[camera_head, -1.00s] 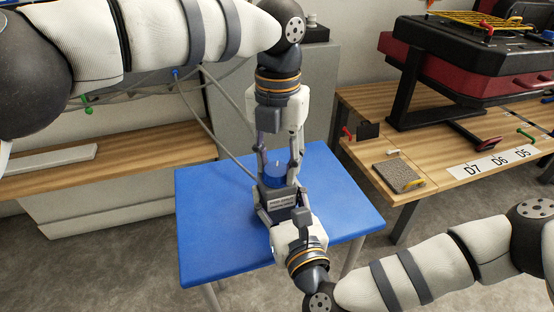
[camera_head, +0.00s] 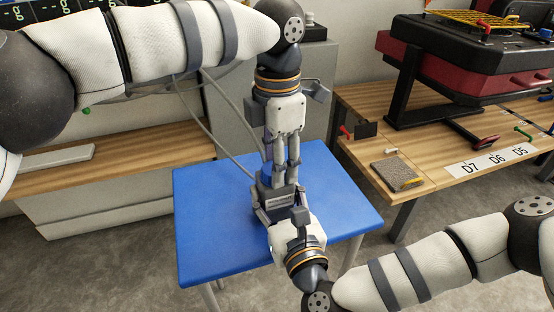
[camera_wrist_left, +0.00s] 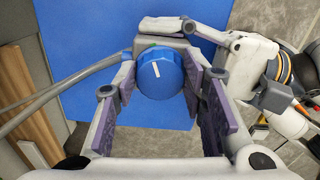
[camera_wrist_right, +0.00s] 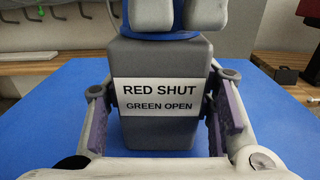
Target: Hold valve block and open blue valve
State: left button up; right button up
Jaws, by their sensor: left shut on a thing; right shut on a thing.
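The grey valve block (camera_head: 280,200) sits on the blue table, with a label reading "RED SHUT, GREEN OPEN" (camera_wrist_right: 158,97) in the right wrist view. My right gripper (camera_wrist_right: 160,104) is shut on the block's sides from the front. The blue valve (camera_wrist_left: 160,73) is a round knob on top of the block, with a white pointer line on its face. A small green mark shows beside the knob, near the pointer's end, in the left wrist view. My left gripper (camera_head: 279,168) comes from above, shut on the knob with a finger on either side. It mostly hides the knob in the head view.
The blue table (camera_head: 215,225) is bare around the block. A grey hose (camera_wrist_left: 60,90) runs to the block from the left. A wooden bench (camera_head: 455,185) with a red and black machine (camera_head: 450,80) stands right, another wooden bench (camera_head: 120,160) left.

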pick_arm(q)
jog(key=shift+m, duration=0.3)
dwell(0.4)
jog(key=o, duration=1.2)
notch_tip(320, 180, up, 12)
